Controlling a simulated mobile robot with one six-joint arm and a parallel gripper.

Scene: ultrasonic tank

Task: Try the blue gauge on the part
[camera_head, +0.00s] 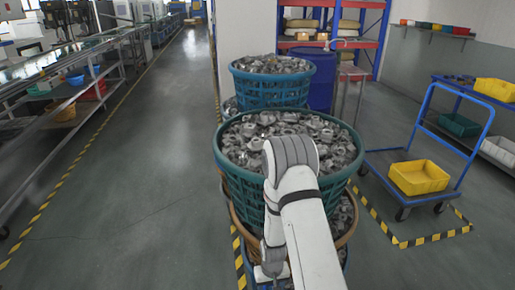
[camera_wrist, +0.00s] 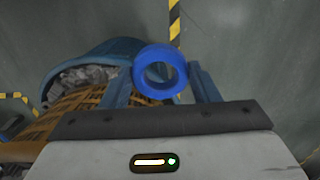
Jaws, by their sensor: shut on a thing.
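My gripper (camera_wrist: 161,85) shows in the wrist view, with its two blue fingers on either side of a blue ring, the blue gauge (camera_wrist: 160,92). It is shut on the gauge, whose round hole faces the camera. In the head view my white arm bends over the front teal basket and down its near side; the fingers and gauge are hidden there. Many grey metal parts (camera_head: 245,140) fill that basket; I cannot tell which one is the task's part. More grey parts (camera_wrist: 80,78) show in a blue basket behind the gripper in the wrist view.
The teal basket (camera_head: 230,167) sits on a stack with an orange-brown basket below. Another full blue basket (camera_head: 240,90) and a blue drum (camera_head: 320,80) stand behind. A blue cart (camera_head: 440,178) with a yellow bin (camera_head: 420,178) is at right. The left aisle floor is clear.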

